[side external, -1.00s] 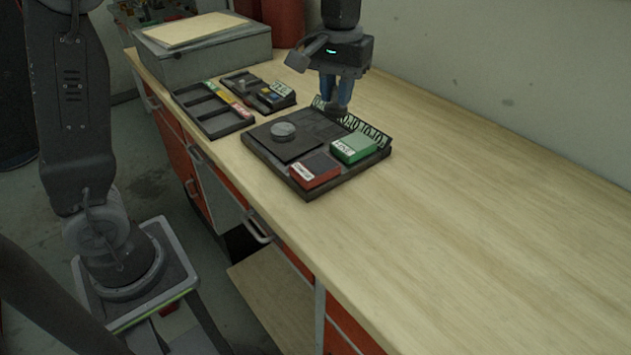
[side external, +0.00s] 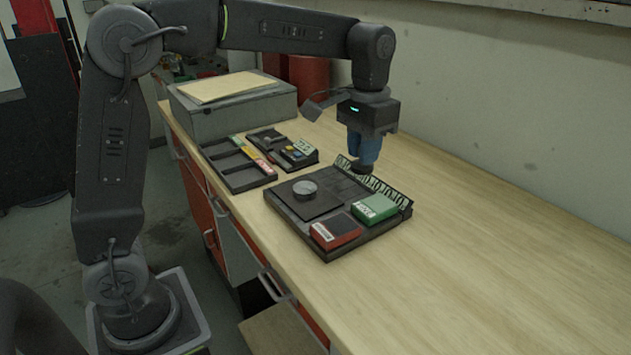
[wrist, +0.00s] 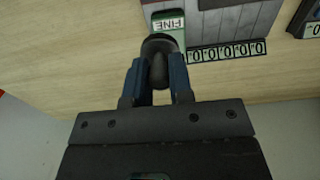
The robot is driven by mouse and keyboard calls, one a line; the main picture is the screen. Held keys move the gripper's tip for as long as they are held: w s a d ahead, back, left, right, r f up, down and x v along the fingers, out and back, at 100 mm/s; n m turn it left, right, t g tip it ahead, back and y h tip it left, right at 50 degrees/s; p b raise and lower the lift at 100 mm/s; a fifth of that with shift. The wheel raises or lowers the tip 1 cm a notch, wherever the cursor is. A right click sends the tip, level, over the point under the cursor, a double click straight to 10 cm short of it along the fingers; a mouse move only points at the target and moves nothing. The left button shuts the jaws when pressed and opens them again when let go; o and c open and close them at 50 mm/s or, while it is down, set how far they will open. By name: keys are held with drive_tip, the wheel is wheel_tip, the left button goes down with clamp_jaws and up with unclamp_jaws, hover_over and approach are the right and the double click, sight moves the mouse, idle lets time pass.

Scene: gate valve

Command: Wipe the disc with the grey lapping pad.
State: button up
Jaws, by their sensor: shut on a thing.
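The disc (side external: 304,187) is a small grey round piece lying on a black square plate on the left of a dark tray (side external: 287,217). My gripper (side external: 362,163) is over the tray's far edge, with its blue fingers pointing down. In the wrist view my gripper (wrist: 157,82) is shut on the upright stem of a dark grey piece with a round base (wrist: 158,42), which appears to be the lapping pad. The pad's dark base also shows under the fingers in the side view (side external: 361,172). I cannot tell whether it touches the surface below.
A green block labelled FINE (side external: 375,208) and a red block (side external: 337,231) sit in the tray. A numbered strip (side external: 378,187) runs along its far edge. The bench's right side is clear.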

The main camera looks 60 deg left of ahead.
drive_tip(key=s+a+f, duration=0.1)
drive_tip(key=s+a, duration=0.1)
drive_tip(key=a, duration=0.6)
drive_tip(key=s+a+f, duration=0.1)
drive_tip(key=a+f, duration=0.1)
drive_tip(key=a, duration=0.7)
drive_tip(key=shift+f, duration=3.65)
drive_tip(key=shift+d+f, duration=0.15)
drive_tip(key=shift+d, duration=0.6)
clamp_jaws()
drive_tip(key=shift+s+d, duration=0.15)
drive_tip(key=shift+d, duration=1.7)
drive_tip(key=shift+a, duration=2.7)
wheel_tip(320, 180, up, 8)
drive_tip(key=shift+d, duration=0.1)
